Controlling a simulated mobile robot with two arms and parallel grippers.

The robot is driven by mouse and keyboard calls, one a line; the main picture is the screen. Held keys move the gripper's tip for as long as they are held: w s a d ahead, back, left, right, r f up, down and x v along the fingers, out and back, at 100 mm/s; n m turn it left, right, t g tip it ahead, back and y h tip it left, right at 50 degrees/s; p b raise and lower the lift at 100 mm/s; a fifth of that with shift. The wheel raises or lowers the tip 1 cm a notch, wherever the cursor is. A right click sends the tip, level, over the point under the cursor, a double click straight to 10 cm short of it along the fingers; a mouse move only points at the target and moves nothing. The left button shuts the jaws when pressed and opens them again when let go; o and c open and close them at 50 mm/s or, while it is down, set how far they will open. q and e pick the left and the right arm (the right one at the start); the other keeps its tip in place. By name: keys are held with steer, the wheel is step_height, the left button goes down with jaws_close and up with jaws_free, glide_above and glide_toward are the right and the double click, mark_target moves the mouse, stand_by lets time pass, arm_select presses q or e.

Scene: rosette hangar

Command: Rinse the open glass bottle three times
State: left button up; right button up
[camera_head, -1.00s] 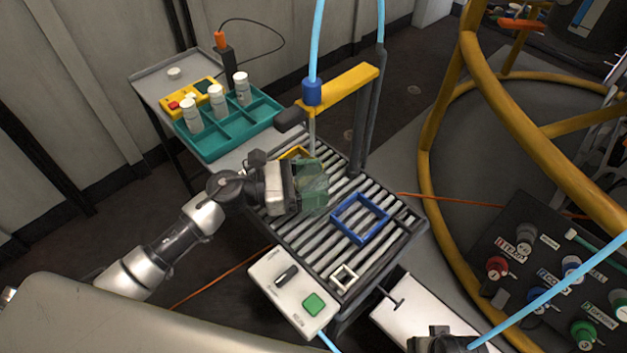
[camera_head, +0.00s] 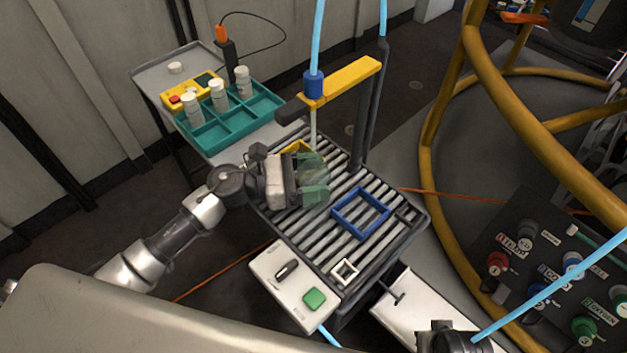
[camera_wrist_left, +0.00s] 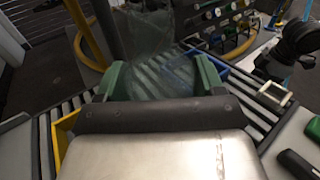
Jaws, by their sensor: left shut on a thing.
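The clear glass bottle (camera_head: 316,166) is between the green fingers of my left gripper (camera_head: 313,190), which is shut on it. The bottle is over the roller rack, just below the thin spout (camera_head: 313,130) that hangs from the yellow arm. Its outline is faint, so I cannot tell its exact tilt or whether it holds liquid. In the left wrist view the see-through bottle (camera_wrist_left: 148,40) stands beyond the green fingers (camera_wrist_left: 160,80). My right gripper's fingers do not show.
The roller rack (camera_head: 318,228) carries a blue frame (camera_head: 360,213), a yellow frame (camera_head: 297,147) and a small white frame (camera_head: 345,271). A control box (camera_head: 293,284) with a green button is in front. A teal tray (camera_head: 232,130) with white bottles stands behind left.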

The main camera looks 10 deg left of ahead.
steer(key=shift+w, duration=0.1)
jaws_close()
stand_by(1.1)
